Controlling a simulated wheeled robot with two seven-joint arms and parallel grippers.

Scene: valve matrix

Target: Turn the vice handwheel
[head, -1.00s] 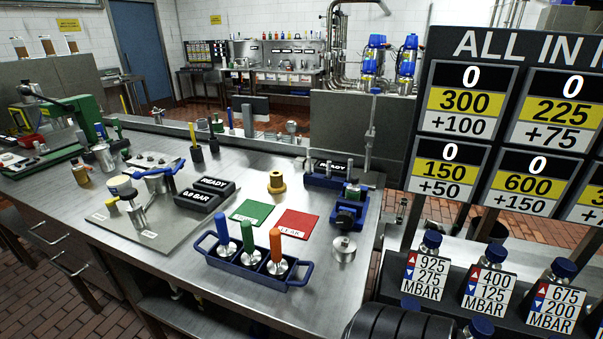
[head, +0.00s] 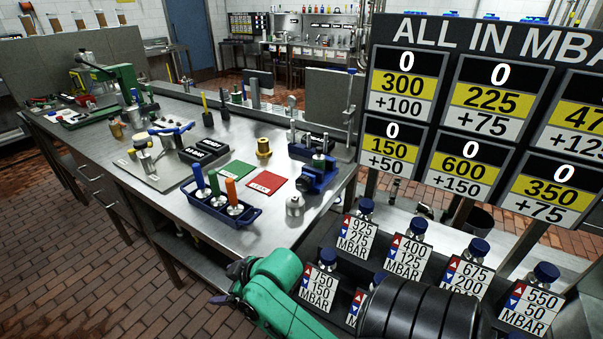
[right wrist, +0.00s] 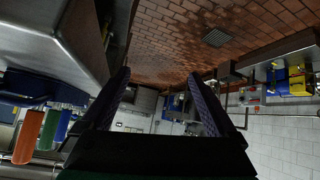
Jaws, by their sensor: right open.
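The blue vice (head: 318,178) stands near the right edge of the steel workbench in the head view. Its handwheel is too small to make out clearly. A short silver cylinder (head: 295,205) stands on the bench in front of it. My right gripper (head: 228,284) is low in front of the bench, well apart from the vice, at the end of a green arm link. In the right wrist view its two dark fingers (right wrist: 160,76) are spread with nothing between them. My left gripper is in neither view.
A blue rack (head: 212,208) with blue, green and orange handled tools stands near the bench's front edge. A green mat (head: 237,171) and a red mat (head: 267,182) lie behind it. A score board (head: 409,58) and labelled blue-capped weights (head: 405,257) stand at the right.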

